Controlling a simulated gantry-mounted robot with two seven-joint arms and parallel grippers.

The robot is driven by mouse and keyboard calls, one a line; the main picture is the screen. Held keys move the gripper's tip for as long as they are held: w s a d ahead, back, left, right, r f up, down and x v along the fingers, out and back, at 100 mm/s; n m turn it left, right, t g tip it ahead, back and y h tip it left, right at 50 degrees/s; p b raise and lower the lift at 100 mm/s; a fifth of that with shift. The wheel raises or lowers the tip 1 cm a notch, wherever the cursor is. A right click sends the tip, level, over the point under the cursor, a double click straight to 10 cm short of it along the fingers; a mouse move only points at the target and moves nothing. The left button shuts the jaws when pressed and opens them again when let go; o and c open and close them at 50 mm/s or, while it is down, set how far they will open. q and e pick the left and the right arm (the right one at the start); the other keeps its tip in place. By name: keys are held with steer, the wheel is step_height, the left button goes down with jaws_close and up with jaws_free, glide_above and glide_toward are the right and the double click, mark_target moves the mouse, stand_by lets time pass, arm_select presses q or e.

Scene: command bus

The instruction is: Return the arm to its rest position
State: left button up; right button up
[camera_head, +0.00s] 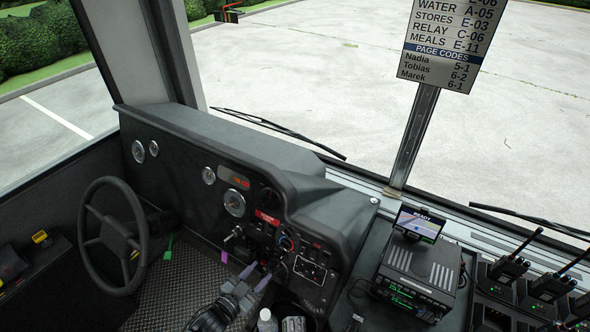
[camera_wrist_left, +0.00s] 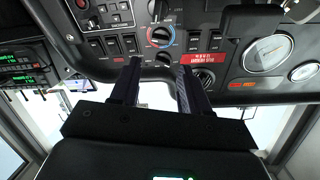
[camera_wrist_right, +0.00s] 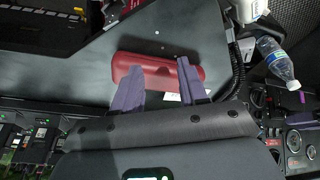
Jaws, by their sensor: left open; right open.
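My left gripper (camera_head: 256,276) is low in the middle of the head view, in front of the dashboard's lower switch panel. In the left wrist view its two dark fingers (camera_wrist_left: 159,75) stand apart with nothing between them. They point at the panel, near a round knob (camera_wrist_left: 160,36) with a red and blue ring. Whether they touch the panel cannot be told. My right gripper (camera_wrist_right: 159,80) shows only in the right wrist view. Its purple fingers are apart and empty, over a red case (camera_wrist_right: 170,70) on a dark grey surface.
The dashboard (camera_head: 200,145) and steering wheel (camera_head: 112,235) are at left. A radio unit (camera_head: 420,272) with a small screen (camera_head: 419,223) stands right of the panel. Handheld radios (camera_head: 508,268) sit in chargers at far right. A clear bottle (camera_wrist_right: 277,60) shows in the right wrist view.

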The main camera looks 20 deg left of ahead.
steer(key=shift+r+p, duration=0.7)
steer(key=shift+r, duration=0.15)
arm_select(q)
steer(key=s+r+n+g+y+p, duration=0.1)
steer(key=s+r+g+p, duration=0.1)
steer(key=s, duration=0.6)
steer(key=s+r+n+g+y+p, duration=0.2)
steer(key=s+r+g, duration=0.3)
steer(key=s, duration=0.4)
steer(key=s+r+n+g+y+p, duration=0.1)
steer(key=s+r+g+p, duration=0.1)
steer(key=s, duration=0.6)
steer(key=shift+s+r+n+g+y, duration=0.25)
steer(key=shift+r+g, duration=0.4)
steer(key=shift+g, duration=0.55)
arm_select(e)
step_height(320, 180, up, 6)
steer(key=shift+a, duration=0.1)
arm_select(q)
steer(key=shift+c, duration=0.3)
